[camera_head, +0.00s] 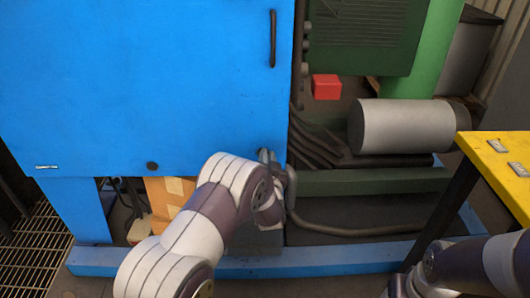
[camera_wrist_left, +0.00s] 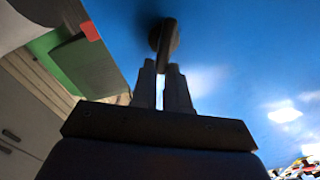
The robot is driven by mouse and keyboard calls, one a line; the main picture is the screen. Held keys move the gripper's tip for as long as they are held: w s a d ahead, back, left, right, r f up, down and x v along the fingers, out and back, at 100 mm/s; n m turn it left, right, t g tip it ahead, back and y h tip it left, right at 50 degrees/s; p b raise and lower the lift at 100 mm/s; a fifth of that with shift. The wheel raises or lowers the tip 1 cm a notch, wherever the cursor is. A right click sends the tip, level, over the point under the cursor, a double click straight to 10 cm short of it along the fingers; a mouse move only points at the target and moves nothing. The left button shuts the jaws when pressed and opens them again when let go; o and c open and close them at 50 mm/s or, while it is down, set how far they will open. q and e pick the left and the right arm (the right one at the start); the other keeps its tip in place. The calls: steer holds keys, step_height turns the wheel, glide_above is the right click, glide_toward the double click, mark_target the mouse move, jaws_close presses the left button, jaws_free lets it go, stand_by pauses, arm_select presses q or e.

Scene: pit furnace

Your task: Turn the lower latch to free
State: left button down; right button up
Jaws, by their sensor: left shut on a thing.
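The lower latch (camera_wrist_left: 167,42) is a dark, rounded handle on the blue cabinet door (camera_head: 130,80). In the left wrist view it stands at the top middle, and its lower end meets my fingertips. My left gripper (camera_head: 266,155) is at the door's lower right edge in the head view and also shows in the left wrist view (camera_wrist_left: 163,75). Its two fingers are shut on the latch, with a narrow gap between them. In the head view my gripper and arm mostly hide the latch. My right arm enters at the bottom right; its gripper is not seen.
A long dark handle (camera_head: 272,38) is higher on the door. Right of the door are a red box (camera_head: 326,87), a grey cylinder (camera_head: 405,126), pipes and a green base beam (camera_head: 370,181). A yellow table (camera_head: 500,150) stands at the right edge.

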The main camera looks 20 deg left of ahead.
arm_select(q)
steer(key=m+p, duration=0.1)
steer(key=m, duration=0.1)
steer(key=m+p, duration=0.1)
steer(key=shift+d+f+m, duration=0.15)
steer(key=shift+d+m, duration=0.2)
steer(key=shift+m, duration=0.05)
steer(key=m, duration=0.1)
steer(key=m+p, duration=0.1)
steer(key=shift+w+d+f+m, duration=0.1)
steer(key=shift+d+f+m, duration=0.1)
steer(key=shift+f+m, duration=0.1)
steer(key=shift+d+f+m+p, duration=0.1)
steer(key=shift+f+m+p, duration=0.2)
steer(key=shift+m, duration=0.7)
steer(key=shift+f+m+p, duration=0.15)
steer(key=shift+m+p, duration=0.25)
steer(key=shift+m, duration=0.6)
steer(key=shift+d+f+m+p, duration=0.1)
steer(key=shift+f+m+p, duration=0.2)
steer(key=shift+m, duration=0.7)
steer(key=shift+w, duration=0.1)
steer(key=c, duration=1.1)
jaws_free()
